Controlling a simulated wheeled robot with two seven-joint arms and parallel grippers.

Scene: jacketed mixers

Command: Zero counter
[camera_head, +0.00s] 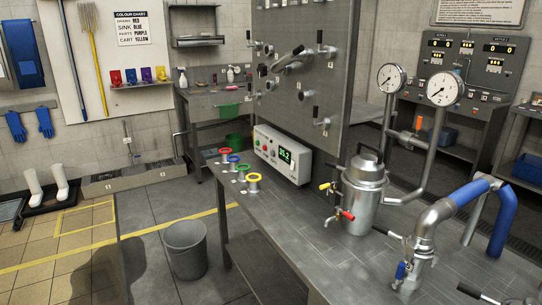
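A grey panel (466,75) at the back right carries several small digital displays. Its upper left display (439,43) and upper right display (497,48) show lit digits, too small to read surely, though zeros seem to show at the right. Knobs or buttons (480,97) sit low on that panel. A pale control box (282,153) on the near metal bench has a green lit display (285,155) that seems to read 35.2, with small red and green buttons beside it. Which display is the counter, I cannot tell. Neither of my grippers is in view.
The metal bench (300,230) holds a steel jacketed vessel (363,195) with red and yellow valve handles, gauge pipes (441,89), a blue-sleeved bent pipe (440,213) and several coloured rings (234,158). A grey bin (186,250) stands on the floor left of it.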

